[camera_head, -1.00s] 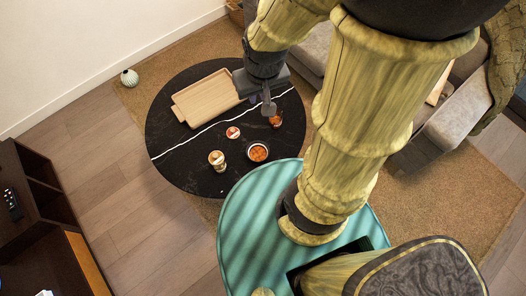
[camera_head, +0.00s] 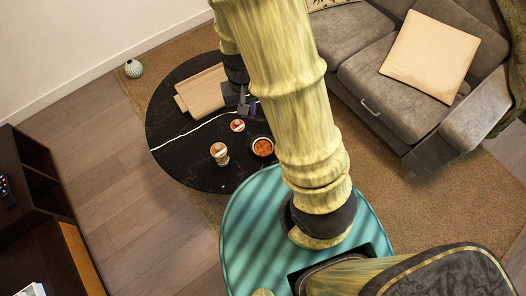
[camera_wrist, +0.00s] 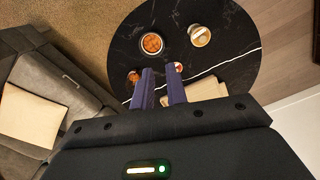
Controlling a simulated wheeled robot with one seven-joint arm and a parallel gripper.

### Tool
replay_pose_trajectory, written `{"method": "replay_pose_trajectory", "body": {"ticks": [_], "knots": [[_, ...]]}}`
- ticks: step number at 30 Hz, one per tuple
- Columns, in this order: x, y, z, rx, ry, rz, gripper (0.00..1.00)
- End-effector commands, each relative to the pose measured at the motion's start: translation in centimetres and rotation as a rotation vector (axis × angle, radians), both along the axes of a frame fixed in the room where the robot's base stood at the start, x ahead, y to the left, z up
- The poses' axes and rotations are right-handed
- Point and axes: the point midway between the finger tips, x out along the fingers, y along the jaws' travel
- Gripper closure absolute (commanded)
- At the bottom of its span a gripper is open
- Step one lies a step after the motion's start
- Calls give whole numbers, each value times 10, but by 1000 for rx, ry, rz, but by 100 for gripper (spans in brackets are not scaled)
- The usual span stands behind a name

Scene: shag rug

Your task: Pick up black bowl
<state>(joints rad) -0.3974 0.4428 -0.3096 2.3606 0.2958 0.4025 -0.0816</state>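A round bowl with orange food (camera_head: 262,147) sits on the black table; its rim looks dark in the head view and lighter in the wrist view (camera_wrist: 152,43). I cannot clearly make out its outer wall against the dark tabletop. My gripper (camera_head: 244,106) is over the table near the wooden tray, up and left of the bowl in the head view. In the wrist view its two blue-purple fingers (camera_wrist: 161,72) are apart with nothing between them. The bowl lies beyond the fingertips there.
On the black table (camera_head: 185,165) stand a cup (camera_head: 219,153), a small red-and-white container (camera_head: 237,125) and a wooden tray (camera_head: 203,93). A reddish-brown glass or cup (camera_wrist: 134,76) shows beside the left finger. A grey sofa (camera_head: 385,85) stands at the right.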

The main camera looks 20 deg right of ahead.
Motion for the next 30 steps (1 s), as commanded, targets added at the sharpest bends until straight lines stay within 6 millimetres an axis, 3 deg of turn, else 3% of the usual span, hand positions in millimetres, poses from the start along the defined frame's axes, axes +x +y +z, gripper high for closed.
{"method": "replay_pose_trajectory", "body": {"ticks": [1,3,12,15,21,30], "knots": [[3,6,-34,-26,28,2,85],[8,12,-64,-60,52,-3,85],[33,32,-181,-258,66,17,85],[43,40,-211,-323,40,39,85],[56,49,-236,-392,-6,70,85],[57,49,-235,-395,-8,71,85]]}}
